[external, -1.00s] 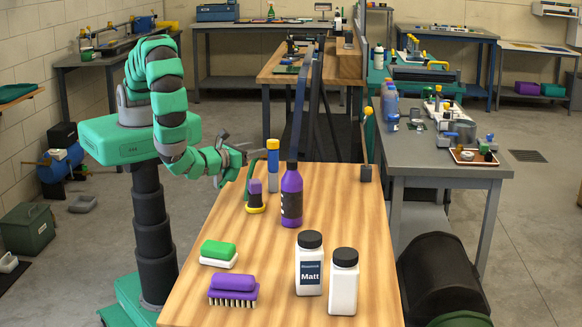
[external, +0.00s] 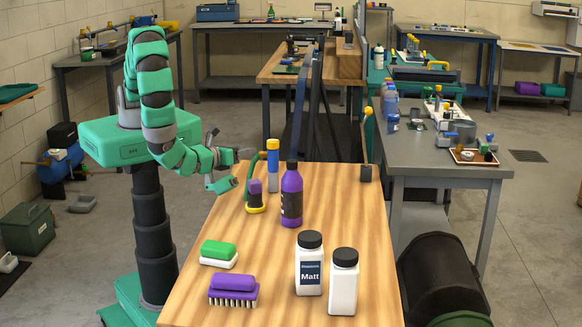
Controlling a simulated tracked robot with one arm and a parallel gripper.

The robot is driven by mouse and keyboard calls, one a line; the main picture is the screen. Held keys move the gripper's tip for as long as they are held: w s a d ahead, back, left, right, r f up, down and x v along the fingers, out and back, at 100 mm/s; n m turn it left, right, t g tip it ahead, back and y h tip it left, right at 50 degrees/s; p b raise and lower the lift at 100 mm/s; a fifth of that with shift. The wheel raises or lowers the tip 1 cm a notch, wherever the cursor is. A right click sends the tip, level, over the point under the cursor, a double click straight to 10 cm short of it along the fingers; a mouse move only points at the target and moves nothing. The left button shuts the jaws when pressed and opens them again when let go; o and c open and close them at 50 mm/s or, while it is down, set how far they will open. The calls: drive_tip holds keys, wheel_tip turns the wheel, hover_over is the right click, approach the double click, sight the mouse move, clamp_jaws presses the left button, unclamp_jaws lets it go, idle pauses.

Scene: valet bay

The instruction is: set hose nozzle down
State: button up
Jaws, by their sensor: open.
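The item I take for the hose nozzle (external: 255,188) stands near the far left edge of the wooden table (external: 330,200). It has a dark and purple body, a yellow ring at its foot and a green curved piece rising beside it. My gripper (external: 237,169) is open and empty, just left of the nozzle, over the table's left edge. A gap shows between the fingers and the nozzle.
A yellow-and-blue-topped bottle (external: 273,165) stands right behind the nozzle, and a purple bottle (external: 291,198) to its right. Two white bottles (external: 309,270) (external: 343,285), a green-and-white block (external: 219,253) and a purple brush (external: 233,290) stand nearer. The table's middle is clear.

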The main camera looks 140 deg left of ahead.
drive_tip(key=w+d+r+n+h, duration=0.9)
drive_tip(key=w+d+r+n, duration=0.1)
drive_tip(key=w, duration=0.2)
drive_tip(key=w+d+r+n+t+h, duration=0.1)
drive_tip(key=w+d+r+t+h, duration=0.2)
drive_tip(key=r, duration=0.7)
drive_tip(key=w+d+r+n+t+h, duration=0.1)
drive_tip(key=w+d+r+n+t, duration=0.1)
drive_tip(key=w+r+t, duration=0.5)
drive_tip(key=s+d+r+t+h, duration=0.1)
drive_tip(key=s+r+t, duration=0.1)
drive_tip(key=r, duration=1.2)
drive_tip(key=s+d+r+n+t+h, duration=0.1)
drive_tip(key=s+r+t, duration=0.2)
drive_tip(key=r, duration=1.1)
drive_tip(key=s+d+r+t+h, duration=0.1)
drive_tip(key=s+r+t, duration=0.1)
drive_tip(key=r, duration=1.2)
drive_tip(key=shift+s+d+r+n+h, duration=0.15)
drive_tip(key=shift+s+d+n+h, duration=0.2)
drive_tip(key=shift+s, duration=0.45)
wheel_tip(320, 180, down, 9)
drive_tip(key=b, duration=0.8)
drive_tip(key=shift+b, duration=0.4)
